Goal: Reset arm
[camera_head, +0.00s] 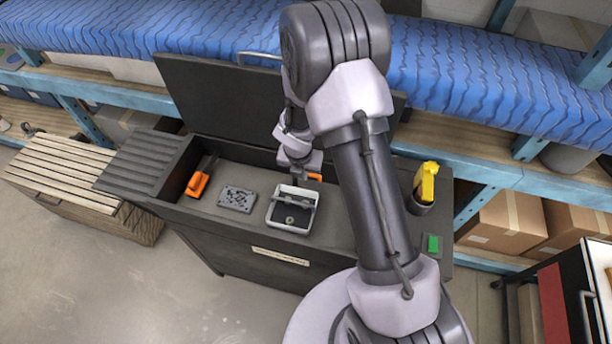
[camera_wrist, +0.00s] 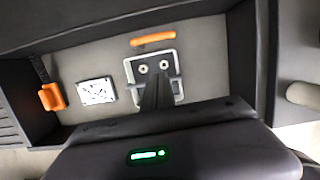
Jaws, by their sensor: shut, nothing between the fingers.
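My arm reaches up and over the dark open chest (camera_head: 232,247), with the wrist bent down into it. My gripper (camera_head: 300,180) hangs above the small white-rimmed tray (camera_head: 292,210) inside the chest. In the wrist view my gripper (camera_wrist: 155,105) shows as dark fingers close together, shut and empty, in front of the tray (camera_wrist: 175,60). Two small round pieces (camera_wrist: 153,68) lie in the tray. My arm hides part of the chest's right side in the head view.
An orange-handled tool (camera_head: 198,184) and a grey speckled plate (camera_head: 237,198) lie left of the tray. An orange bar (camera_wrist: 152,39) lies behind it. The raised lid (camera_head: 220,100) stands behind.

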